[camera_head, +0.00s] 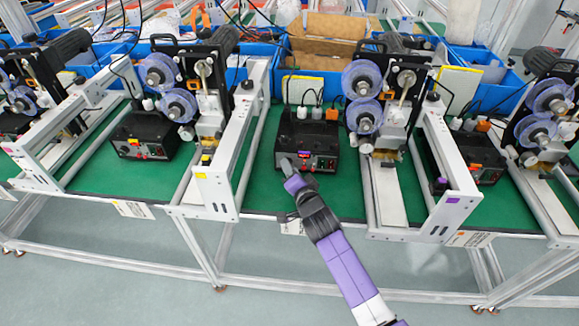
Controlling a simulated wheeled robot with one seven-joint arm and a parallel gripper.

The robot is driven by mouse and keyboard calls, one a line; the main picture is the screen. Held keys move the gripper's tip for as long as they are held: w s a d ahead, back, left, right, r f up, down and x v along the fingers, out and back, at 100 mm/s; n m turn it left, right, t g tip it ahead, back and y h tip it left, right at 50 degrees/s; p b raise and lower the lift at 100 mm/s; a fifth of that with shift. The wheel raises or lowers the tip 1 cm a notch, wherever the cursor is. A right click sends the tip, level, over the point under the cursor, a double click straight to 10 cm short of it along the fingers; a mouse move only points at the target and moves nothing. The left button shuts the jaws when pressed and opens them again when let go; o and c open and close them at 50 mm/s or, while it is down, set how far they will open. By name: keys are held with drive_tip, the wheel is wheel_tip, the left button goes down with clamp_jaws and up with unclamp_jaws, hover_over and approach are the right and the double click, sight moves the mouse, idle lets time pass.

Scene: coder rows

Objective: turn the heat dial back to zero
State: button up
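A black control box (308,132) stands on the green bench top in the middle. Its front panel has a small red lit display (303,154) and small controls to the right of it. The heat dial is too small to make out or to read. My purple and dark arm reaches up from the bottom, and my gripper (288,168) is at the lower left corner of the box's front. It covers part of the panel there. I cannot tell whether it touches the box, or whether its fingers are open or shut.
Coder machines with clear reels (362,96) stand between white metal frames (440,175) on both sides. Similar black boxes sit at left (140,135) and right (478,162). Blue bins (258,52) line the back.

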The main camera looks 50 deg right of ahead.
drive_tip(key=shift+w+d+f, duration=0.15)
drive_tip(key=shift+w+d, duration=0.15)
drive_tip(key=shift+w, duration=0.3)
clamp_jaws()
